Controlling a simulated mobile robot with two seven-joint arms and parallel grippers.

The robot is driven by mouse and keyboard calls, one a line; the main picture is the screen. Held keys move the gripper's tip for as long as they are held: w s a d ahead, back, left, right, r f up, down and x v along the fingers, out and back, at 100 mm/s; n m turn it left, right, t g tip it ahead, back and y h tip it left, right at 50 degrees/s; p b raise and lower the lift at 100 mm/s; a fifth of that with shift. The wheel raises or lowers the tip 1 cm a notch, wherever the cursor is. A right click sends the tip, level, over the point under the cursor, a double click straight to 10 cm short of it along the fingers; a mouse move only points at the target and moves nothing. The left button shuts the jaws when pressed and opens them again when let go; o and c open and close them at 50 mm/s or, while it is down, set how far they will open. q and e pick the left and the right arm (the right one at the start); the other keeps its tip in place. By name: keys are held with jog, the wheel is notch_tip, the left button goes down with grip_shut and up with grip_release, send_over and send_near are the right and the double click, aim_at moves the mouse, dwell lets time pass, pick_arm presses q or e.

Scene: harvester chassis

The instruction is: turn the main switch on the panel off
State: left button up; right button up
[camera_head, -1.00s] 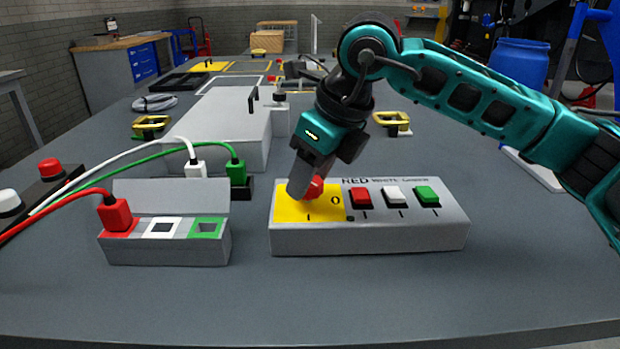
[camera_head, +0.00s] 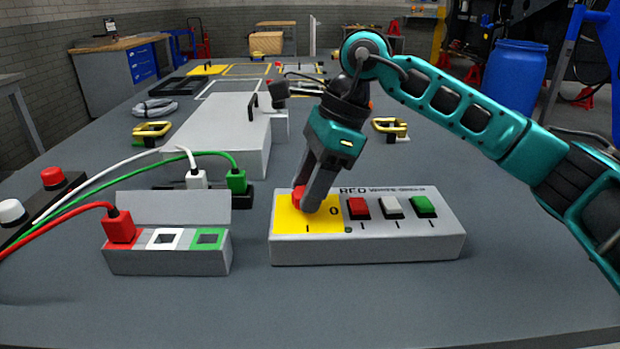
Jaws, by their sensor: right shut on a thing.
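The grey panel (camera_head: 370,246) stands on the table, right of centre. Its yellow plate (camera_head: 289,224), marked 0 and I, bears the red main switch (camera_head: 299,196) at the left end. My right gripper (camera_head: 307,202) points down onto the switch with its fingers shut on it, and they hide part of it. To the right on the panel sit a red rocker (camera_head: 358,207), a white rocker (camera_head: 391,207) and a green rocker (camera_head: 424,206). My left gripper is not in view.
A grey socket box (camera_head: 165,262) stands to the left, with a red plug (camera_head: 120,226) in its red socket. White and green plugs stand behind it, their cables running left. A large grey box (camera_head: 222,125) is behind. The table front is clear.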

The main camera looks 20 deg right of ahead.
jog(key=shift+n, duration=0.5)
jog(key=o, duration=1.1)
jog(key=shift+c, duration=0.2)
jog(key=shift+r, duration=0.1)
jog(key=p+v, duration=0.2)
jog(key=v, duration=1)
jog(key=shift+w+d+r, duration=0.15)
jog(key=shift+w+r, duration=0.1)
jog(key=shift+r, duration=0.15)
